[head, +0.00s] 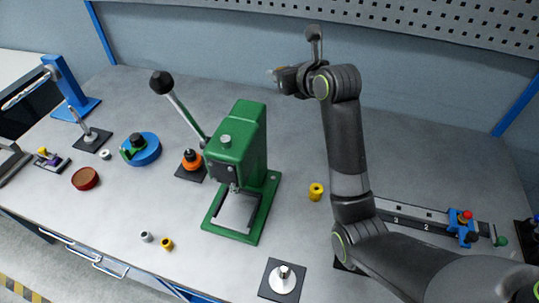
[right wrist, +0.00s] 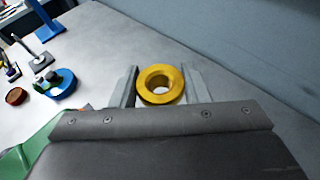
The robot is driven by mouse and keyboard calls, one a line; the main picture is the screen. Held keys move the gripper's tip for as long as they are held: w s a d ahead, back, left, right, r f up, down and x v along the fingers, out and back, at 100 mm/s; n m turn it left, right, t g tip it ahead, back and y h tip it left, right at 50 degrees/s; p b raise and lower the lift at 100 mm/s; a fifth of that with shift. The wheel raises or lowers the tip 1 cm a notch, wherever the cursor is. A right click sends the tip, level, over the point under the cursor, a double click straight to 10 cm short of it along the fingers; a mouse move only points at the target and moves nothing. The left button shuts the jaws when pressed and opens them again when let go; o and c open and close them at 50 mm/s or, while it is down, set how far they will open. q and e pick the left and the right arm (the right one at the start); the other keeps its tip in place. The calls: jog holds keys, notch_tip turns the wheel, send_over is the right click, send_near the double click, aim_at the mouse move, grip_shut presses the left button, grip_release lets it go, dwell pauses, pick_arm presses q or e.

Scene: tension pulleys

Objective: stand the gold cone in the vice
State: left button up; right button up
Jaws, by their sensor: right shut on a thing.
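My right gripper (head: 283,78) is raised well above the back of the bench in the head view. In the right wrist view it is shut on the gold cone (right wrist: 148,97), which shows as a gold ring with a round hole, between the two grey fingers. In the head view only a small gold-tan bit of it shows at the gripper's tip. I cannot tell for sure which fixture is the vice. A blue block with a red top (head: 463,222) sits on a dark numbered rail at the right. My left gripper is not in view.
A green press (head: 236,150) with a long black-knobbed lever stands mid-bench. A yellow bushing (head: 316,192) lies right of it. A silver cone (head: 284,277) stands on a black plate in front. A blue disc (head: 143,150) and a brown disc (head: 85,179) lie left.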

aim_at(281, 154)
notch_tip(281, 154, down, 26)
dwell(0.4)
jog(key=shift+f, duration=0.15)
jog(key=o, duration=1)
